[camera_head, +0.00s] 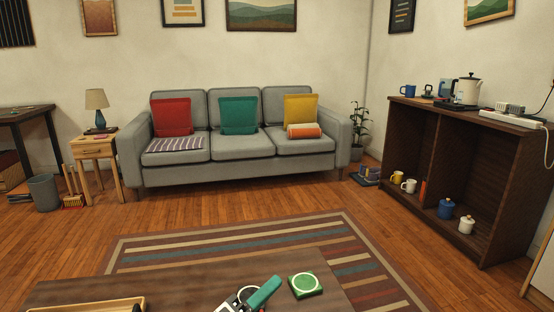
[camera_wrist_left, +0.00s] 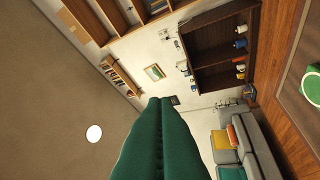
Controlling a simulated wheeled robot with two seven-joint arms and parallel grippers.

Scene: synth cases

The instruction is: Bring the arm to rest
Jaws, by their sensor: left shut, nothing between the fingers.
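My left gripper (camera_head: 276,281) shows at the bottom middle of the head view, with green fingers and a white and black body. It is over the low wooden table (camera_head: 190,275), left of a green square item with a pale round top (camera_head: 305,285), and apart from it in the picture. In the left wrist view the two green fingers (camera_wrist_left: 160,100) lie together, shut, with nothing between them. That view is turned on its side and looks across the room, with the green item (camera_wrist_left: 312,85) at its right edge. My right gripper is in neither view.
A wooden tray (camera_head: 90,305) lies on the table at lower left, with a dark item at its right end. A striped rug (camera_head: 225,240) lies beyond the table. A grey sofa (camera_head: 235,150) and a dark shelf (camera_head: 465,125) with mugs stand farther off.

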